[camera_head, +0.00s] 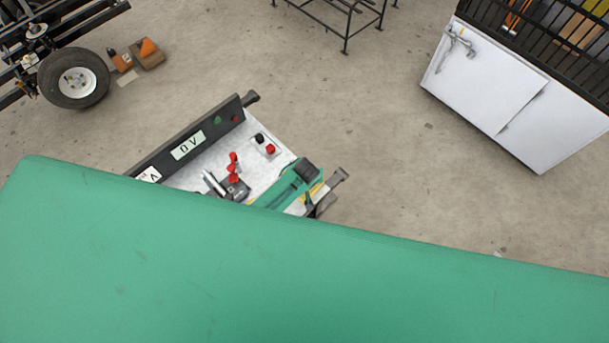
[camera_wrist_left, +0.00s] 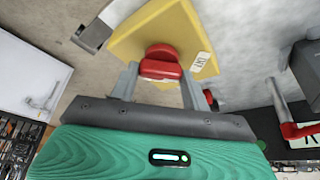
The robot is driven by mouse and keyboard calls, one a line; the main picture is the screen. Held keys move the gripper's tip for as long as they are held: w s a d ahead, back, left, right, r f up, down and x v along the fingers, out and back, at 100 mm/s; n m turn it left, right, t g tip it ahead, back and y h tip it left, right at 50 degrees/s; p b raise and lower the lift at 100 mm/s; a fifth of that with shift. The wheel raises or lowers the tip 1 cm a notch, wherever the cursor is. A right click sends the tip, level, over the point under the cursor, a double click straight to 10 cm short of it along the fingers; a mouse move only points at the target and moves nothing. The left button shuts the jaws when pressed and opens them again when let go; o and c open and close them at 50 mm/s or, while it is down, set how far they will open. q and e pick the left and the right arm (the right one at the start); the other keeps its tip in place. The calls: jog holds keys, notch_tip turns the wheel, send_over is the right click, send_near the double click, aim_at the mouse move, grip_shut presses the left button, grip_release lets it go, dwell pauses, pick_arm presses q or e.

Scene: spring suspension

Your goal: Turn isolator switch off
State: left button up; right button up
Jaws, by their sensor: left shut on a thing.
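The isolator switch shows in the left wrist view as a red rotary knob (camera_wrist_left: 160,64) on a yellow plate (camera_wrist_left: 188,30) with a small white label. My left gripper (camera_wrist_left: 158,78) has one grey finger on each side of the knob and is shut on it. The bar of the knob lies roughly across the picture, from finger to finger. In the head view only a sliver of the yellow plate (camera_head: 315,190) shows, beside the green and dark body of my left gripper; the knob is hidden there. My right gripper is in neither view.
Red-handled parts (camera_head: 233,168) stand close to my left arm.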

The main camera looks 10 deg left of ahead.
pick_arm(q)
jog(key=shift+s+d, duration=0.15)
dwell(0.3)
jog(key=o, duration=0.8)
jog(key=shift+o, duration=1)
jog(key=shift+r, duration=0.15)
jog(key=b+v, duration=0.2)
jog(key=v, duration=1.1)
jog(key=shift+s+d+r, duration=0.15)
jog(key=shift+r, duration=0.15)
